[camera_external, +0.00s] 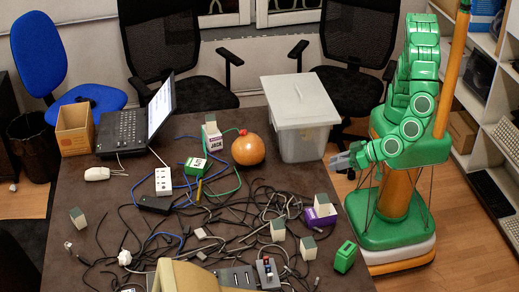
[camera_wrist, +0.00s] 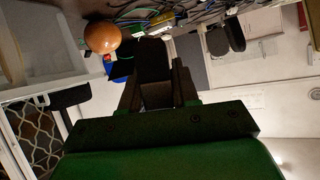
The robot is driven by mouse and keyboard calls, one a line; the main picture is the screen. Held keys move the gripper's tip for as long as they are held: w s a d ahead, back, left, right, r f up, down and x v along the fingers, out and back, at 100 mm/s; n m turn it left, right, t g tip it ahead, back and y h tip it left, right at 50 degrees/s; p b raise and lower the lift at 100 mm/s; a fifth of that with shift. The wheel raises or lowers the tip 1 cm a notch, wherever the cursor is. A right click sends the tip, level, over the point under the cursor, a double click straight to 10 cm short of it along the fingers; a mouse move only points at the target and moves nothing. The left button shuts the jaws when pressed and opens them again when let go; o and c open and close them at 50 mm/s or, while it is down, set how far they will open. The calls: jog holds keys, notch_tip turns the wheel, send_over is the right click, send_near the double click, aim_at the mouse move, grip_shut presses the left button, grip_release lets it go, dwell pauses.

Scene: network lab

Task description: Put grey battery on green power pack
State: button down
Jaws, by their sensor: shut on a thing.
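My gripper (camera_external: 343,160) is above the table's right edge, beside the white bin. In the wrist view its dark fingers (camera_wrist: 157,88) are shut on a dark block (camera_wrist: 153,62), too shaded to identify surely. A green power pack (camera_external: 345,257) lies at the table's front right, apart from my gripper. Another green pack with a white label (camera_external: 196,167) sits near the middle back. Pale batteries with grey tops stand on the table: one at left (camera_external: 78,218), one near the centre (camera_external: 278,231) and one beside it (camera_external: 308,249).
A purple pack (camera_external: 318,217) and a red-labelled pack (camera_external: 213,142) each carry a pale block. Tangled cables (camera_external: 200,222) cover the table's middle.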

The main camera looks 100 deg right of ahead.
jog(key=s+a+r+n+t+y, duration=0.1)
jog(key=s+a+r+n+y, duration=0.15)
jog(key=a, duration=0.45)
jog(key=s+a+r+n+y, duration=0.1)
jog(key=s+a+n+y, duration=0.15)
jog(key=a, duration=0.45)
send_over(343, 248)
jog(key=d, duration=0.1)
jog(key=shift+h, duration=0.3)
jog(key=f, duration=0.8)
jog(key=shift+s+d+f, duration=0.1)
jog(key=shift+s+f, duration=0.15)
jog(key=shift+s, duration=0.15)
jog(key=shift+w+a+f, duration=0.35)
jog(key=shift+a+f, duration=0.1)
jog(key=shift+f, duration=0.2)
jog(key=shift+w+a+f, duration=0.15)
jog(key=shift+f, duration=1.6)
jog(key=shift+f, duration=0.1)
jog(key=c, duration=0.8)
grip_release()
jog(key=shift+c, duration=0.2)
